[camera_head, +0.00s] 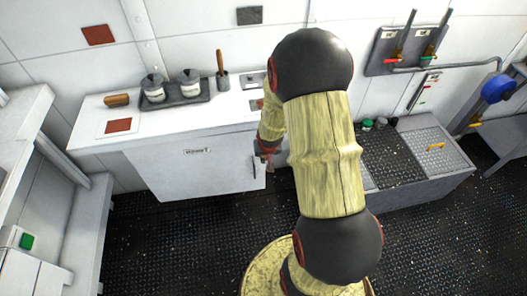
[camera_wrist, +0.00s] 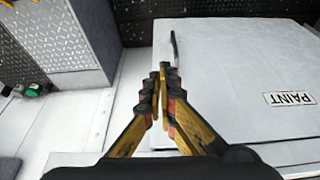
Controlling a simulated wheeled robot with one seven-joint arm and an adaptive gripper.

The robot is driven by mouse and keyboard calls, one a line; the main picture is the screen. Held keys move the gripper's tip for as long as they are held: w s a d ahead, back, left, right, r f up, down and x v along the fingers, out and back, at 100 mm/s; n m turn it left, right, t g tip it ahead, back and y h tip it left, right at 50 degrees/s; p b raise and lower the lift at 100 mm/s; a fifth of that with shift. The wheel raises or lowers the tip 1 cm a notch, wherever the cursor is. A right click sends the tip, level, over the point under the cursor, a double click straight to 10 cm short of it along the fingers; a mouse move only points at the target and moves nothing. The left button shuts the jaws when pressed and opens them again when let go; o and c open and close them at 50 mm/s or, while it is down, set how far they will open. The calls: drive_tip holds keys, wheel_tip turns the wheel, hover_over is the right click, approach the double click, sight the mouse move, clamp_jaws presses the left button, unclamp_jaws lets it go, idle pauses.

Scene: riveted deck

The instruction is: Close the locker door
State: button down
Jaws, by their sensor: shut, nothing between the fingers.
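The locker door (camera_head: 215,172) is a white panel under the counter, with a PAINT label on its front. It also fills the right of the wrist view (camera_wrist: 230,85), with its label at lower right. A slim dark handle (camera_head: 254,168) stands near its right edge; it shows beyond my fingertips in the wrist view (camera_wrist: 173,48). My gripper (camera_head: 265,155) is at that handle edge, partly hidden by my arm. In the wrist view, my gripper (camera_wrist: 164,72) is shut and empty, its tips overlapping the door's edge. I cannot tell whether they touch it or how far ajar it stands.
A grey metal-topped chest (camera_head: 425,185) stands right. White shelving (camera_head: 85,235) is at left. The dark floor before the door looks clear.

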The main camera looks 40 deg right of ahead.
drive_tip(key=w+d+f+b, duration=0.3)
drive_tip(key=w+f, duration=0.3)
drive_tip(key=f, duration=0.2)
drive_tip(key=shift+d+f, duration=0.35)
drive_tip(key=shift+d, duration=0.25)
